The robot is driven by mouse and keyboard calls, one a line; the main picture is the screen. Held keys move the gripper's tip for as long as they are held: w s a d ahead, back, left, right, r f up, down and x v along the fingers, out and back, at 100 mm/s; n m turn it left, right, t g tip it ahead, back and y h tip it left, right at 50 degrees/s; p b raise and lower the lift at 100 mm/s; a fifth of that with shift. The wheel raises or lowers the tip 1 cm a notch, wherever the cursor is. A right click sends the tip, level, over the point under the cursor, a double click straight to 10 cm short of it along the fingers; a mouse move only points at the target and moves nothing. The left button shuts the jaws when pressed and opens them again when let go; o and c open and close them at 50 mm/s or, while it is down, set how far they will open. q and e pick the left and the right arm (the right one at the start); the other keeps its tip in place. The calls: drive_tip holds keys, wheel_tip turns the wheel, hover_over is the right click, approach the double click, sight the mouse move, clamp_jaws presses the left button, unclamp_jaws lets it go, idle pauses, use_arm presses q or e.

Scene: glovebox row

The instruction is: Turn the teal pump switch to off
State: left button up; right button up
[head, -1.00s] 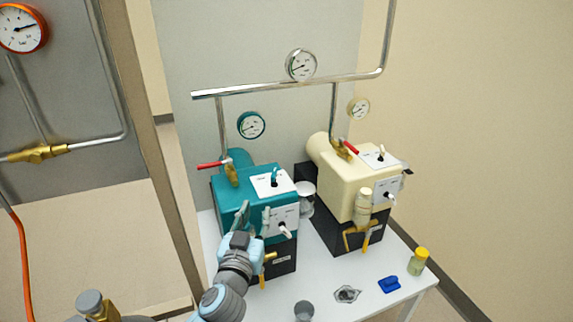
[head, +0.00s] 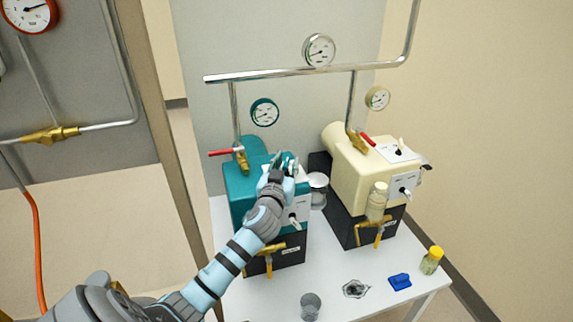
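The teal pump (head: 240,195) stands on the white table at the left of the two pumps. My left gripper (head: 283,161) is over the white switch plate (head: 302,174) on its top. The fingers are right at the place of the toggle switch and cover it, so its position is hidden. I cannot tell whether the fingers touch it or are closed on it. A second, pale toggle (head: 294,219) shows on the teal pump's front plate. My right gripper is not in view.
A cream pump (head: 360,180) with its own switches stands close on the right. A red-handled valve (head: 225,152) is left of my gripper. A steel pipe (head: 290,74) runs behind. A grey cup (head: 310,306), blue object (head: 400,281) and yellow-capped jar (head: 431,260) sit in front on the table.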

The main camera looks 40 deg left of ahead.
use_arm(q)
clamp_jaws()
drive_tip(key=shift+f+n+g+y+b, duration=0.15)
drive_tip(key=shift+n+g+y+b, duration=0.3)
drive_tip(key=shift+y+b, duration=0.3)
drive_tip(key=n+g+y+b, duration=0.4)
drive_tip(key=y+b, duration=0.1)
drive_tip(key=b, duration=0.1)
drive_tip(key=shift+a+f+b, duration=0.1)
drive_tip(key=shift+b, duration=0.25)
drive_tip(key=shift+s+n+g+y+b, duration=0.1)
drive_tip(key=shift+n+g+y+b, duration=0.25)
drive_tip(key=shift+n+g+b, duration=0.25)
drive_tip(key=shift+r, duration=0.2)
